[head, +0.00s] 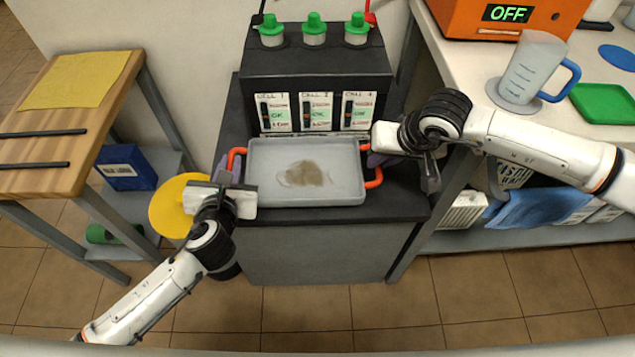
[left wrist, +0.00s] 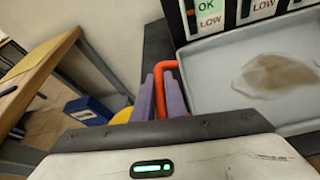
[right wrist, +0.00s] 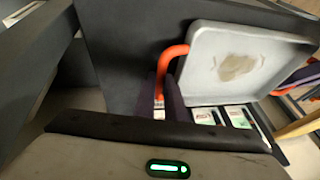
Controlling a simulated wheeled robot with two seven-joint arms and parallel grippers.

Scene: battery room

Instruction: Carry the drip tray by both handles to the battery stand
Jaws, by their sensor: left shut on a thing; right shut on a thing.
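The grey drip tray (head: 350,196) with a brown stain lies level at the front of the dark battery stand (head: 408,205), before the battery. I cannot tell whether it touches the stand top. My left gripper (head: 229,176) is shut on the tray's left orange handle (head: 237,153), and the purple fingers show beside this handle in the left wrist view (left wrist: 165,78). My right gripper (head: 376,160) is shut on the right orange handle (head: 376,177), which also shows between the fingers in the right wrist view (right wrist: 172,52). The tray also shows in both wrist views.
The black battery (head: 315,70) with green caps stands directly behind the tray. A wooden bench (head: 115,75) with a yellow cloth is at the left. A white counter (head: 480,60) with a jug (head: 530,70) and an orange charger (head: 470,18) is at the right. The floor in front is clear.

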